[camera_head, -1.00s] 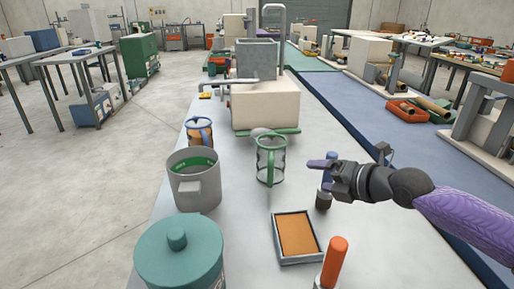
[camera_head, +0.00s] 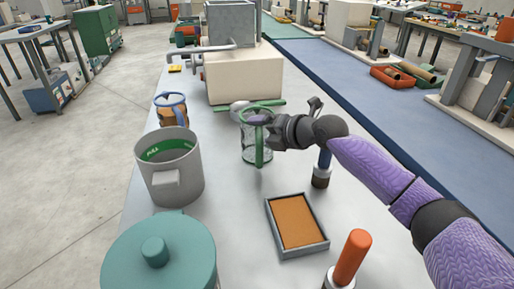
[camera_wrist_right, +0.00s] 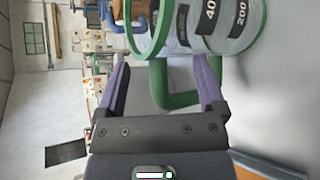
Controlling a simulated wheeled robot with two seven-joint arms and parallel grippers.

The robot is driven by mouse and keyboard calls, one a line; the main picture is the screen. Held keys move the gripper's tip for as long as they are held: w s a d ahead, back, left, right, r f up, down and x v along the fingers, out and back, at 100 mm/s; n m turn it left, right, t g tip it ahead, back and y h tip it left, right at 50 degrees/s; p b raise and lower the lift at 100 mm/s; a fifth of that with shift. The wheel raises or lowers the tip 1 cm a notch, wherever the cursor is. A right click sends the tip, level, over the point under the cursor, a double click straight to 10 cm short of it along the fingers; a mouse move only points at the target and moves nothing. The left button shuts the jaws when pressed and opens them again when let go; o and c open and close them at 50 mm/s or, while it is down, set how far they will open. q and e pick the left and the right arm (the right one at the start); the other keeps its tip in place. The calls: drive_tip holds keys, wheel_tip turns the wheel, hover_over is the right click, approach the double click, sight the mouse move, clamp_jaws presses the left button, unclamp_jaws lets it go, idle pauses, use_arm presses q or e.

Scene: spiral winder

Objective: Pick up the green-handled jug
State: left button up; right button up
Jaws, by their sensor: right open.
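The green-handled jug (camera_head: 250,153) is a clear vessel with a green rim, upright on the grey table in the head view. My right gripper (camera_head: 262,121) is at the jug's near right side, its fingers overlapping the upper part of the jug. In the right wrist view, the open gripper (camera_wrist_right: 165,85) has its two purple fingers on either side of the green handle (camera_wrist_right: 178,92), with visible gaps between handle and fingers. The jug's clear body with dark number labels (camera_wrist_right: 215,22) lies beyond the fingers. My left gripper is not in view.
A blue-rimmed jug (camera_head: 171,112), a grey pot (camera_head: 173,180) and a teal lidded pot (camera_head: 165,255) stand left. An orange-filled tray (camera_head: 269,222), a blue-handled tool (camera_head: 322,170) and an orange-handled tool (camera_head: 352,258) are nearer. A cream machine (camera_head: 243,78) stands behind.

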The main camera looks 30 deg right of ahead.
drive_tip(key=shift+w, duration=0.1)
drive_tip(key=shift+c, duration=0.4)
clamp_jaws()
drive_tip(key=shift+f, duration=0.1)
idle(0.6)
